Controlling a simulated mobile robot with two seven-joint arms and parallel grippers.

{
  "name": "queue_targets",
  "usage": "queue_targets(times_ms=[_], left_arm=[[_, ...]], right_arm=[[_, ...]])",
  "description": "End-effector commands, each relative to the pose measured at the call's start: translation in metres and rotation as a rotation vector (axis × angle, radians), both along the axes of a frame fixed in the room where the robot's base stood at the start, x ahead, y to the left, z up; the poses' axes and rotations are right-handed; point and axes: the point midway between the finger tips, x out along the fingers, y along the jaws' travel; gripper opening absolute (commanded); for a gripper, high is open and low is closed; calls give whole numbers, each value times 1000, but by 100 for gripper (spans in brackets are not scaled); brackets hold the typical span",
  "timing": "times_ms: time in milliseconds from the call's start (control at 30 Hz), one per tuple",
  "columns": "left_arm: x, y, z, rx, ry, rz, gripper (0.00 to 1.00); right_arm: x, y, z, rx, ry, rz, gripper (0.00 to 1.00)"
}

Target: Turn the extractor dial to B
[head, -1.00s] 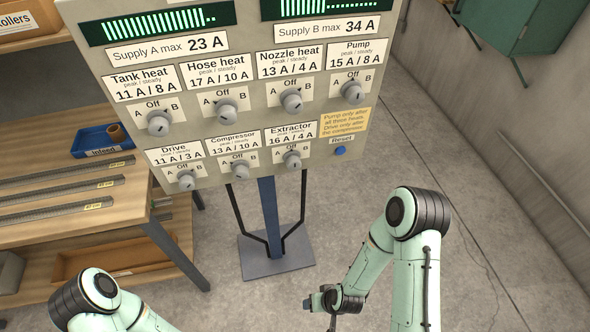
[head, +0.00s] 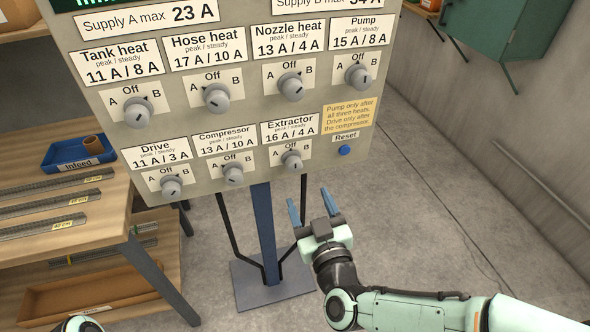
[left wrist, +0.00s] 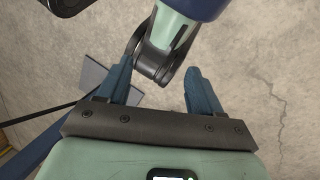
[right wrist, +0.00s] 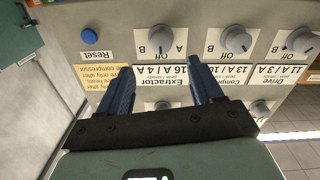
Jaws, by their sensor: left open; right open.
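The extractor dial (head: 291,159) is a grey knob at the right end of the lower row on the control panel (head: 235,135). Its mark looks close to upright, toward Off, with A on its left and B on its right. It also shows upside down in the right wrist view (right wrist: 160,42). My right gripper (head: 308,197) is open and empty, below and in front of this dial, its blue fingers apart from the panel. My left gripper (left wrist: 160,72) is open and empty in the left wrist view, over the floor; the head view does not show it.
The compressor dial (head: 233,173) is left of the extractor dial, and the blue reset button (head: 345,150) is to its right. The pump dial (head: 358,76) is above right. A wooden bench (head: 60,235) stands at left. The panel's blue post (head: 265,230) rises below it.

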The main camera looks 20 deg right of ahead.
Motion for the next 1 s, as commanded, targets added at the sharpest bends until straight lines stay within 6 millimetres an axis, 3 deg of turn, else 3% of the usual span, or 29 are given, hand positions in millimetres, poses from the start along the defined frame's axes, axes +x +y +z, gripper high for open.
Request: queue_targets(times_ms=[300, 500, 700, 967, 1000], left_arm=[[10, 5, -8, 13, -26, 11, 65], [13, 6, -11, 17, -36, 15, 65], [14, 7, -12, 18, -38, 17, 65], [14, 7, -12, 18, -39, 17, 65], [14, 7, -12, 18, -38, 17, 65]], right_arm=[[69, 2, -2, -1, 1, 1, 66], [98, 2, -1, -1, 1, 2, 66], [110, 2, -1, -1, 2, 3, 66], [110, 2, -1, 0, 2, 2, 66], [110, 2, -1, 0, 2, 2, 52]])
